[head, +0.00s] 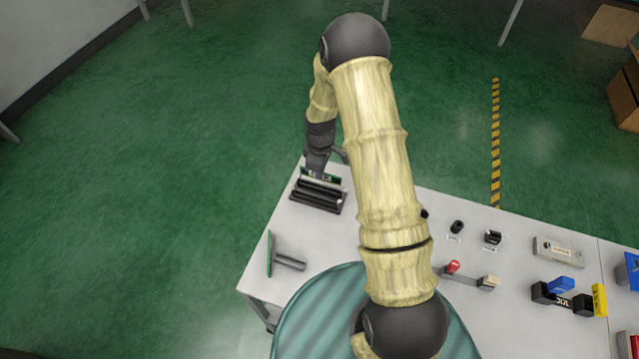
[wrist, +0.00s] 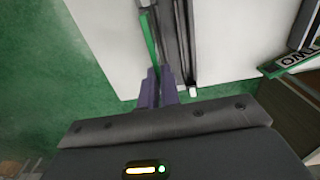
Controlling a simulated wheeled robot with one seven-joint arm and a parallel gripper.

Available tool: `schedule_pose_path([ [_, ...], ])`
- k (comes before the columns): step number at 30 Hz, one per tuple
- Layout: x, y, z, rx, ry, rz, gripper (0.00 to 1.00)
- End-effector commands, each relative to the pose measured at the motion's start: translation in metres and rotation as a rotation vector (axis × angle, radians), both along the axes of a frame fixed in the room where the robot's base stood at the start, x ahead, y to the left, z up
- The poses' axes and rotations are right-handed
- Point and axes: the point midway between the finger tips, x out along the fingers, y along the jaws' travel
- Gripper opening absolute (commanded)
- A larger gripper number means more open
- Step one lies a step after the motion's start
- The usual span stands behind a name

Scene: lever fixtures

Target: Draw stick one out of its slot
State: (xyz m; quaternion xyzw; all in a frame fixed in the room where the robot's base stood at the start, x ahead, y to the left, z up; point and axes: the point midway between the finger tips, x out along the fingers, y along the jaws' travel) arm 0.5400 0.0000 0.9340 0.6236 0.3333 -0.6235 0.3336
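A black slot fixture (head: 317,196) with long dark bars stands at the far left end of the white table. A green stick (head: 334,178) stands upright at its back, partly hidden by my gripper (head: 318,172). In the wrist view the stick (wrist: 151,40) shows as a thin green edge beside the dark slot bars (wrist: 176,45). The purple fingers of my gripper (wrist: 158,84) are close together, one on each side of the stick's near end. They look closed on it, though the contact itself is hidden. I cannot read a number on the stick.
Another green panel (head: 270,254) with a grey bar stands at the table's left edge. A red-knobbed lever (head: 453,267), a metal plate (head: 558,250) and blue and yellow-handled fixtures (head: 562,285) lie to the right.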

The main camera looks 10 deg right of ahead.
Motion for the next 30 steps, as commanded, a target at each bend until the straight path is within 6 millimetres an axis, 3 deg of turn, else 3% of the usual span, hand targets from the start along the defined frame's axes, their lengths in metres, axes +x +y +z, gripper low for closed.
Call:
schedule_pose_path([
  [30, 0.0, 0.0, 0.023, 0.0, 0.001, 0.0, 0.0],
])
